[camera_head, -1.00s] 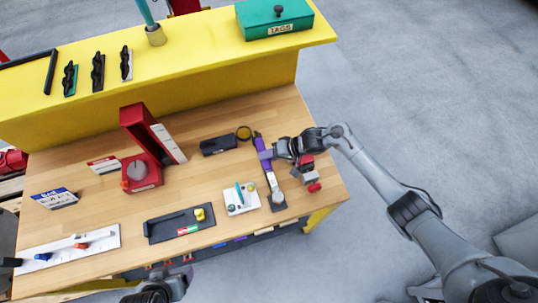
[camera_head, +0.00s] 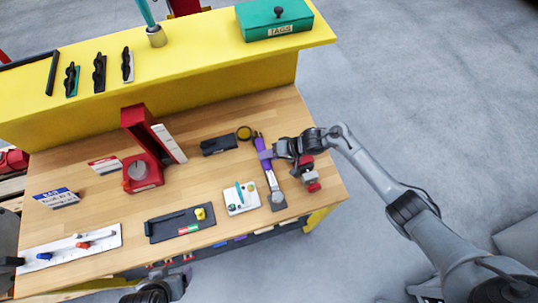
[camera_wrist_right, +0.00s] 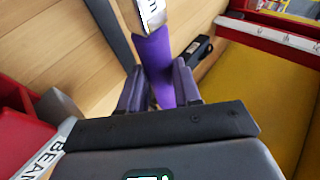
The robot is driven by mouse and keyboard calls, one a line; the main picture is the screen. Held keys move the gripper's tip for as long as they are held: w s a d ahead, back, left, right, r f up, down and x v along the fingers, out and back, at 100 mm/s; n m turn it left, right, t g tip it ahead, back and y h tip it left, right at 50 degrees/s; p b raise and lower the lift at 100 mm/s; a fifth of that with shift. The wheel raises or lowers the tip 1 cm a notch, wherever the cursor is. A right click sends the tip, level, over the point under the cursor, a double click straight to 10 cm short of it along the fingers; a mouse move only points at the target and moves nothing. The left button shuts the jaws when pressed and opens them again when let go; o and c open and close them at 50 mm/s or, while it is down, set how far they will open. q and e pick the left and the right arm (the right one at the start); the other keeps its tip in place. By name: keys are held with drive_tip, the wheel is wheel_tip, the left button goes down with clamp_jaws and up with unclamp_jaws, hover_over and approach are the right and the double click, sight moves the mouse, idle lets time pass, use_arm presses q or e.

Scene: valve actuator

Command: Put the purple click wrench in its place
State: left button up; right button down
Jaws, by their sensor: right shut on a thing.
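The purple click wrench (camera_head: 267,170) is at the right end of the wooden bench, with its purple handle toward the back and its metal end toward the front. My right gripper (camera_head: 266,154) is shut on the purple handle. In the right wrist view the handle (camera_wrist_right: 155,55) runs between the two fingers (camera_wrist_right: 160,88), with the metal shaft beyond it. A dark flat piece (camera_head: 279,207) shows at the wrench's front end; I cannot tell whether they touch. My left gripper (camera_head: 162,286) is at the bottom edge, and its jaws are unclear.
A white block with small tools (camera_head: 243,209) and a dark tray (camera_head: 165,235) lie left of the wrench. A black box (camera_head: 219,145) and a red stand (camera_head: 143,175) stand further back. A yellow shelf (camera_head: 200,75) borders the back. Bare wood lies between them.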

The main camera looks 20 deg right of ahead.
drive_tip(key=shift+r+p, duration=0.1)
drive_tip(key=shift+p, duration=0.25)
drive_tip(key=shift+f+b, duration=0.3)
drive_tip(key=shift+f, duration=0.15)
idle(0.4)
drive_tip(key=shift+f+b, duration=0.45)
drive_tip(key=shift+f, duration=0.3)
drive_tip(key=c, duration=0.7)
unclamp_jaws()
drive_tip(key=shift+f, duration=0.1)
drive_tip(key=shift+d, duration=0.1)
drive_tip(key=shift+s+d+r, duration=0.15)
drive_tip(key=shift+d+r, duration=0.05)
drive_tip(key=shift+r, duration=0.15)
drive_tip(key=p+v, duration=0.1)
drive_tip(key=v, duration=0.9)
